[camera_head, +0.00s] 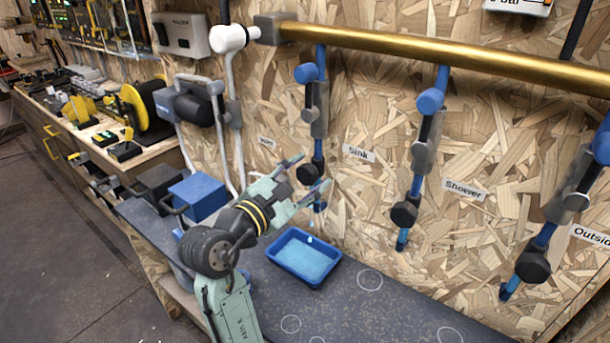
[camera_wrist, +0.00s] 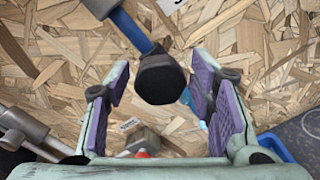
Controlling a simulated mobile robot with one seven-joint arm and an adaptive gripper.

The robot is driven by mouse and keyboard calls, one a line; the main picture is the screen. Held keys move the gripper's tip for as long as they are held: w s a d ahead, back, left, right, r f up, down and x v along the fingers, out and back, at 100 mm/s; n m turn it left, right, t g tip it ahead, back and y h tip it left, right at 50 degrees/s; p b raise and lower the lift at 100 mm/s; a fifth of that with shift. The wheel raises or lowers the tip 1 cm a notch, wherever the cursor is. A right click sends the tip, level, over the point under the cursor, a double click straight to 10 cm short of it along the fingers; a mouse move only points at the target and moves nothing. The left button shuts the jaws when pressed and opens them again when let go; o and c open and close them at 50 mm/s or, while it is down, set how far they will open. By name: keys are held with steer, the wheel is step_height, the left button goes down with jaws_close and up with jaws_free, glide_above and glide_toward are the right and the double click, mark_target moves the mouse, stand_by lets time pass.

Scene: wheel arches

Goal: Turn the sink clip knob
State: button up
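A black round knob (camera_head: 307,173) sits low on the leftmost blue vertical pipe (camera_head: 319,146). The label "Sink" (camera_head: 358,153) is on the wall just right of this pipe. My gripper (camera_head: 309,175) reaches to this knob from the lower left, with its fingers spread. In the wrist view the black knob (camera_wrist: 160,79) lies between the two purple finger pads, with a gap on each side. My gripper (camera_wrist: 160,84) is open and holds nothing. I cannot tell how deep the knob sits between the fingers.
A blue tray (camera_head: 334,274) with light blue contents stands on the dark bench (camera_head: 400,318) below the pipe. Similar knobs are on the "Shower" side pipe (camera_head: 414,180) and the far right pipe (camera_head: 545,235). A brass pipe (camera_head: 440,52) runs above. A blue box (camera_head: 199,197) stands left.

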steer(key=c, duration=0.9)
